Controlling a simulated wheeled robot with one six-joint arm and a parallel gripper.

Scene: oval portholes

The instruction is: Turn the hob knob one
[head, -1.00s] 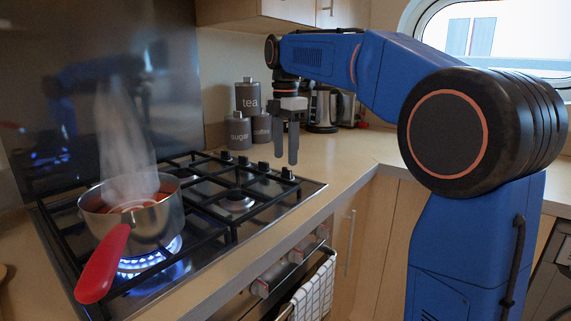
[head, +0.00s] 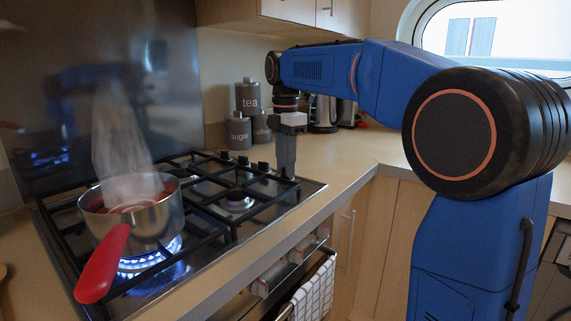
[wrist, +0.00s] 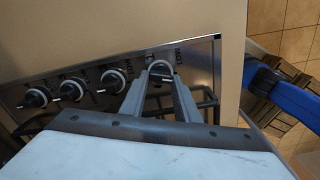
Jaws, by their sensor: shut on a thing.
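A row of dark hob knobs with pale rings runs along the hob's edge. In the wrist view the end knob (wrist: 160,69) sits between the fingertips of my gripper (wrist: 160,76). In the head view my gripper (head: 286,174) points straight down at the near end of the row and hides that knob. Its fingers are shut on the knob. The other knobs, such as the neighbouring one (wrist: 113,80), stand free to its left in the wrist view.
A steaming steel pot (head: 150,218) with a red handle (head: 104,264) stands over a lit blue flame (head: 150,262). Black pan grates (head: 228,222) cover the hob. Grey canisters (head: 238,132) and a kettle (head: 322,112) stand behind. The worktop at right is clear.

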